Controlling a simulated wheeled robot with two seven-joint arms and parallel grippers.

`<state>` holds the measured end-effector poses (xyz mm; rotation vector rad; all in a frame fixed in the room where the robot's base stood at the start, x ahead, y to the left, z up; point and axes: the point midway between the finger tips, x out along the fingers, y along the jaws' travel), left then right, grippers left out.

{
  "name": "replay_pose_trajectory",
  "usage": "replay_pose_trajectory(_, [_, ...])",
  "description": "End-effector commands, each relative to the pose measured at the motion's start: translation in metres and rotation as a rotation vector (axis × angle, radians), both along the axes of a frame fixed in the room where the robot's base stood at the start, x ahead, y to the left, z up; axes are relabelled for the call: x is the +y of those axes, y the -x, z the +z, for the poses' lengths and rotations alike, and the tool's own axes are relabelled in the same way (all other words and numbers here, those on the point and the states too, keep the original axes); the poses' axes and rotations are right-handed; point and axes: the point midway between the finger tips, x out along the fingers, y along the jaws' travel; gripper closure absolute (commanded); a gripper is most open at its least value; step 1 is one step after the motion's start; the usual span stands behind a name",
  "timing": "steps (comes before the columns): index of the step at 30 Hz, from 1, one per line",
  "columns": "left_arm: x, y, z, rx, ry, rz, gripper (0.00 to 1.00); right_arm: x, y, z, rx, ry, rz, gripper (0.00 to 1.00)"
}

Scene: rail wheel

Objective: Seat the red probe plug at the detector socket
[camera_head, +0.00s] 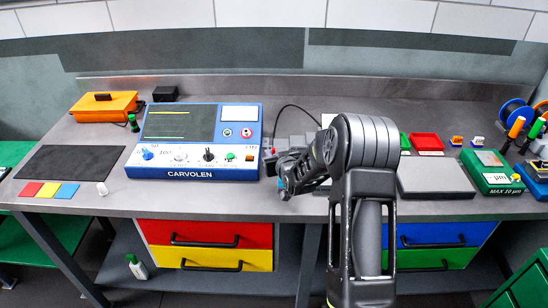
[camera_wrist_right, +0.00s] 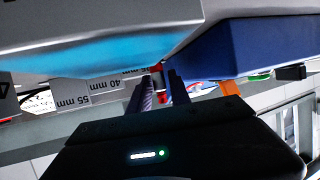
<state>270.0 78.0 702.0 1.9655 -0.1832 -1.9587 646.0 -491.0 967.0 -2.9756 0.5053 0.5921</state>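The detector is the blue CARVOLEN box (camera_head: 196,173), with two round sockets, the left one (camera_head: 227,132) and a red-ringed right one (camera_head: 246,132), on its front panel. My right gripper (camera_head: 276,164) is low beside the detector's right edge, partly hidden by its own arm. In the right wrist view the detector's blue casing (camera_wrist_right: 235,50) is at upper right. There, a small red piece (camera_wrist_right: 158,82), perhaps the red probe plug, shows between my right fingertips; whether they touch it is unclear. My left gripper is out of view.
A grey stepped block (camera_wrist_right: 100,86) with mm labels lies close beside my right fingers in the wrist view. A black cable (camera_head: 296,107) curves behind the arm. A grey plate (camera_head: 434,178) and a green box (camera_head: 490,172) lie to the right. A black mat (camera_head: 70,164) lies left.

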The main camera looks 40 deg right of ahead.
Motion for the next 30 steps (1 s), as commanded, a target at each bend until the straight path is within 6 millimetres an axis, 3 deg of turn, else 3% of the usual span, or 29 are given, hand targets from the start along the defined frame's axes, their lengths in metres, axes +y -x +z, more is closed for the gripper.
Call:
replay_pose_trajectory(8, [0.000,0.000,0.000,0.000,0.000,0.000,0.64,0.000,0.000,0.000,0.000,0.000,0.000,1.00])
replay_pose_trajectory(24, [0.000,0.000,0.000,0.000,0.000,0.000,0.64,0.000,0.000,0.001,-0.001,0.000,0.000,1.00])
replay_pose_trajectory(30, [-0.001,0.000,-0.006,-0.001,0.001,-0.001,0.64,0.000,-0.001,0.018,-0.005,0.002,0.000,1.00])
